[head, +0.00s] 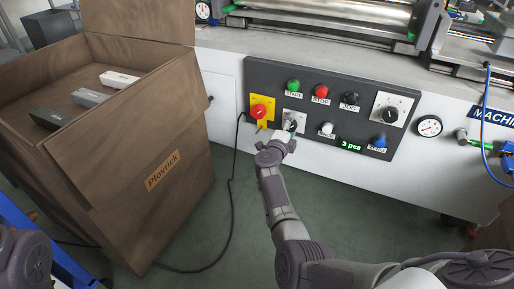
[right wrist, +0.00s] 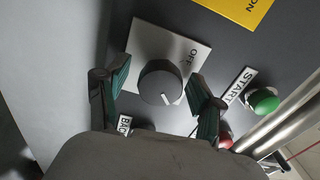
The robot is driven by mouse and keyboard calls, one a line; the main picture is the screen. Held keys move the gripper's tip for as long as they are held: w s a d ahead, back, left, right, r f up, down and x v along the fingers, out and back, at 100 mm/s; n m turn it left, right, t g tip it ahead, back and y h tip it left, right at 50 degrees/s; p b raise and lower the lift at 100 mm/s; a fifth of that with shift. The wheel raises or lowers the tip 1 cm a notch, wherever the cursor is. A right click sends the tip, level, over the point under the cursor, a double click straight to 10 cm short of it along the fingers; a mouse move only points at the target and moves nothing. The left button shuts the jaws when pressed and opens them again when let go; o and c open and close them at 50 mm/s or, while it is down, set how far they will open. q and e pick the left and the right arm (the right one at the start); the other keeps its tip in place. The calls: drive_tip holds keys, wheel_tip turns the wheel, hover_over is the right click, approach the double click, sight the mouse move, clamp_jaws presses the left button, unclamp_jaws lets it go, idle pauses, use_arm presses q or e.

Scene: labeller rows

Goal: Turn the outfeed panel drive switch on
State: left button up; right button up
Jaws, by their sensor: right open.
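The outfeed panel (head: 335,72) is a dark board on the white machine front. In the head view, a switch on a light plate (head: 294,115) is partly hidden behind my right gripper (head: 290,130). In the right wrist view, its round grey knob (right wrist: 160,83) has a white pointer mark and sits on a pale plate (right wrist: 143,42) marked OFF. The pointer is at the knob's lower right in that view. My right gripper (right wrist: 158,88) is open, with one finger on each side of the knob; I cannot tell whether they touch it. My left gripper is not in view.
A red knob on a yellow plate (head: 259,110) is left of the switch. Green (head: 293,86), red (head: 321,91) and blue (head: 379,141) buttons and another black selector (head: 390,114) are on the panel. A brown crate (head: 170,130) stands at left, with a cable beside it.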

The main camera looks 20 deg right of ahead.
drive_tip(key=n, duration=0.2)
drive_tip(key=shift+n, duration=0.3)
drive_tip(key=n, duration=0.4)
drive_tip(key=shift+p, duration=0.35)
drive_tip(key=n+b, duration=0.1)
drive_tip(key=n, duration=0.3)
drive_tip(key=shift+f, duration=0.1)
drive_tip(key=shift+f+n+b, duration=0.1)
drive_tip(key=shift+n+b, duration=0.45)
drive_tip(key=shift+n, duration=0.65)
drive_tip(key=n+b, duration=0.4)
drive_tip(key=b, duration=0.1)
drive_tip(key=shift+f, duration=0.1)
drive_tip(key=s+a+r+n+t+y+p, duration=0.1)
drive_tip(key=s+a+n+t+y+p, duration=0.1)
drive_tip(key=a+y, duration=0.4)
drive_tip(key=s+a+r+n+t+y+p, duration=0.1)
drive_tip(key=s+a+n+y+p, duration=0.3)
drive_tip(key=a, duration=0.8)
drive_tip(key=s+a+r+n+t+y+p, duration=0.2)
drive_tip(key=s+a+n+t+y+p, duration=0.1)
drive_tip(key=s+a+n+y, duration=0.4)
drive_tip(key=shift+s+a+y, duration=0.5)
drive_tip(key=shift+s+a, duration=0.15)
drive_tip(key=shift+a, duration=0.7)
